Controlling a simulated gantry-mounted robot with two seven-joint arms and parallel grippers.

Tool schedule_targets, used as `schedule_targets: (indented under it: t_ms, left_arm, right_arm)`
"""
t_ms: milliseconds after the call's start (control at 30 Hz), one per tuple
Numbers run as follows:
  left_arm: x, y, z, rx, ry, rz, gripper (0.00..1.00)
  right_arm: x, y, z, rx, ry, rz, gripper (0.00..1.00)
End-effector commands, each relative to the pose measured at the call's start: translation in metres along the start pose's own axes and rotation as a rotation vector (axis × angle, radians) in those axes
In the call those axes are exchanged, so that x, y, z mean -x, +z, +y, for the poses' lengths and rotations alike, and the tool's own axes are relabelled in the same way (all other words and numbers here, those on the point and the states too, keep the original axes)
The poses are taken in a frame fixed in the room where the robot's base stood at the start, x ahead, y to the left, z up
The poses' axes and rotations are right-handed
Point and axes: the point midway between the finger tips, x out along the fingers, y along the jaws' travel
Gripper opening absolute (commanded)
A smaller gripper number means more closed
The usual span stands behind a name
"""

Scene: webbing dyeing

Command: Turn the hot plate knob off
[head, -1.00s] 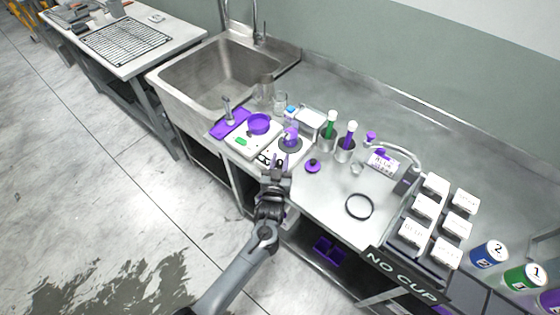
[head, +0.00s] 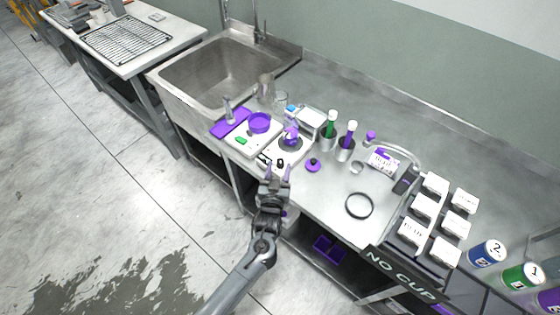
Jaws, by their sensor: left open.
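The hot plate (head: 279,151) is a white unit at the front of the steel counter, with a purple-topped vessel (head: 291,135) on its heating surface. Small dark knobs (head: 280,163) show on its front edge; their setting is too small to read. My left gripper (head: 274,172) is just in front of that edge, with its fingers apart and pointing at the knobs. I see nothing between the fingers. The fingertips partly cover the hot plate's front, and I cannot tell whether they touch it. My right gripper is not in view.
A white scale (head: 240,147) with a purple dish (head: 259,122) stands left of the hot plate. A purple-topped round object (head: 313,165) and a black ring (head: 359,206) lie to the right. Metal cups with bottles stand behind. The sink (head: 205,95) is at the back left.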

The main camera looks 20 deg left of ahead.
Motion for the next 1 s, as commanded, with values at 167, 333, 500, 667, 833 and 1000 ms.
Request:
schedule_targets:
  t_ms: [167,333,500,667,833,1000]
  left_arm:
    - [0.033,0.000,0.000,0.001,0.001,-0.002,0.50]
    - [0.055,0.000,0.001,0.001,0.001,-0.001,0.50]
    - [0.066,-0.001,0.000,0.001,0.001,0.001,0.50]
    - [0.069,0.000,0.000,0.001,0.000,0.000,0.50]
    - [0.069,0.000,0.001,0.001,0.001,0.000,0.50]
    - [0.068,0.002,0.005,0.055,0.016,-0.014,0.50]
  right_arm:
    - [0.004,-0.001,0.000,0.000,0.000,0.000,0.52]
    - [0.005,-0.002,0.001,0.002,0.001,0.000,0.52]
    - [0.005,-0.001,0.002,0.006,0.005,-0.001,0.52]
    - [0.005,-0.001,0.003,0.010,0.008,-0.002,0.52]
    - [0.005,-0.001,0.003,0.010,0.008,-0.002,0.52]
    - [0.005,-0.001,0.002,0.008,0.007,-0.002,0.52]
